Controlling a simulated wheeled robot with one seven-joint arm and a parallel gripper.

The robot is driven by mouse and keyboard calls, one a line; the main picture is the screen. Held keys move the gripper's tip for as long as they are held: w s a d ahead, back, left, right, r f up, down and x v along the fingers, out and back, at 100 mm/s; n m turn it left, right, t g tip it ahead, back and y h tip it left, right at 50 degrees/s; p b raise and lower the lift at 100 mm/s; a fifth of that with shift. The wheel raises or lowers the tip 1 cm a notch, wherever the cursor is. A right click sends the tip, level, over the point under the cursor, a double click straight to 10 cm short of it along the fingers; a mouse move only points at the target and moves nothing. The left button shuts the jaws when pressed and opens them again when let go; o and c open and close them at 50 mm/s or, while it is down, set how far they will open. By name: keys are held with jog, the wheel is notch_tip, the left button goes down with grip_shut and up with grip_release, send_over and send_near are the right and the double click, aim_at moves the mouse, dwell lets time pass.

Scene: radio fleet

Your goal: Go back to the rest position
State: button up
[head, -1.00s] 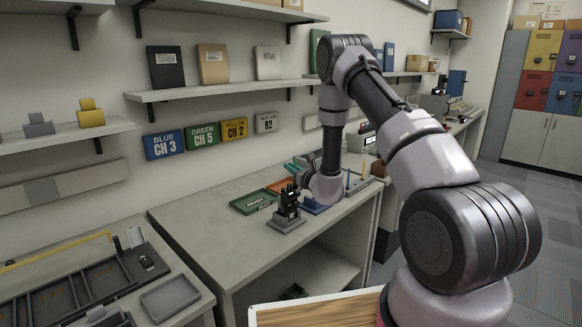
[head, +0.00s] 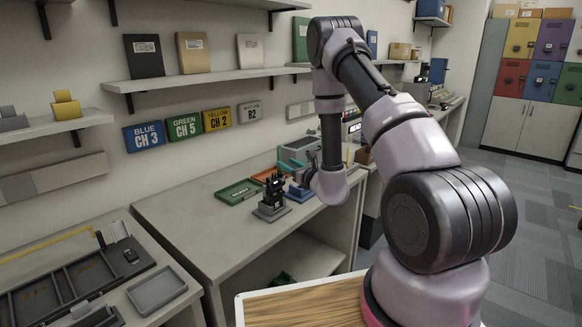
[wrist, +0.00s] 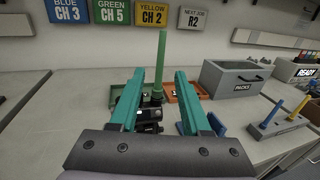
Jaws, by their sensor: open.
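My gripper (wrist: 160,78) is open, its two teal fingers apart in the wrist view. In that view a green upright rod (wrist: 161,62) stands between the fingers, rising by a black device (wrist: 149,118); whether it is fixed to the device I cannot tell. In the head view the black device (head: 273,187) stands upright in a grey holder (head: 271,211) on the workbench. My arm is bent, its wrist just right of the device; the gripper is largely hidden there behind the wrist link.
A green tray (head: 238,192) and an orange tray (wrist: 184,93) lie behind the device. A grey bin (wrist: 236,80) and a block with blue and yellow rods (wrist: 279,124) stand to the right. A side bench (head: 190,303) holds an empty grey tray (head: 158,289). Floor (head: 510,210) is open at right.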

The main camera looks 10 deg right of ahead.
jog(key=shift+v, duration=0.95)
